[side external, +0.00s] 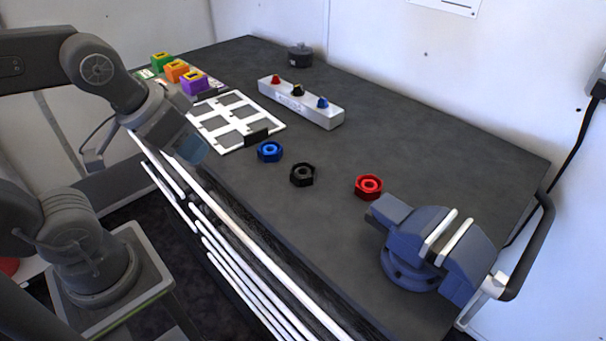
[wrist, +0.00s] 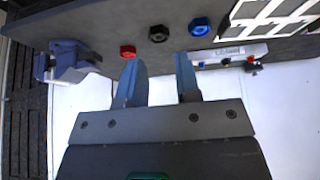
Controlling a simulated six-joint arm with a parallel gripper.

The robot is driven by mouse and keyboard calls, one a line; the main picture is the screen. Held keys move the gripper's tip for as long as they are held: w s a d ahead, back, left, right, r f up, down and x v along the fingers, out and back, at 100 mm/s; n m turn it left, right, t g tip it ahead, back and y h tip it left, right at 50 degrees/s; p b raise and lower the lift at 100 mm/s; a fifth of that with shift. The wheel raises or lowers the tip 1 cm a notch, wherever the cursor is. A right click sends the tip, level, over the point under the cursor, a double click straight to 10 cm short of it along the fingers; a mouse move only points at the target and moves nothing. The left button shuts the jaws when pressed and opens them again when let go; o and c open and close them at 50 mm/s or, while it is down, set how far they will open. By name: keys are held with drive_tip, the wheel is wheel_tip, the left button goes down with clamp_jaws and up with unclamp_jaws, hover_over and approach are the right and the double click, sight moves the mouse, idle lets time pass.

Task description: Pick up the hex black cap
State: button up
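The hex black cap (side external: 303,175) lies flat on the dark table, between a blue hex cap (side external: 270,151) and a red hex cap (side external: 368,186). In the wrist view the black cap (wrist: 158,34) is beyond the fingertips, with the red cap (wrist: 128,51) to its left and the blue cap (wrist: 200,27) to its right. My gripper (wrist: 158,62) has its two fingers apart with nothing between them. In the side view my gripper (side external: 192,150) hangs near the table's left edge, away from the black cap.
A blue vise (side external: 430,245) stands at the table's near right corner. A white grid frame (side external: 232,120), a grey bar with coloured knobs (side external: 301,103), coloured blocks (side external: 178,72) and a dark round object (side external: 300,55) lie farther back. The table's right middle is clear.

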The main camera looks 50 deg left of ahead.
drive_tip(key=o, duration=1)
drive_tip(key=shift+r, duration=0.1)
drive_tip(key=n+g, duration=0.6)
drive_tip(key=n, duration=1.3)
hover_over(303, 171)
wheel_tip(303, 171, down, 3)
wheel_tip(303, 171, down, 14)
drive_tip(key=shift+r, duration=0.2)
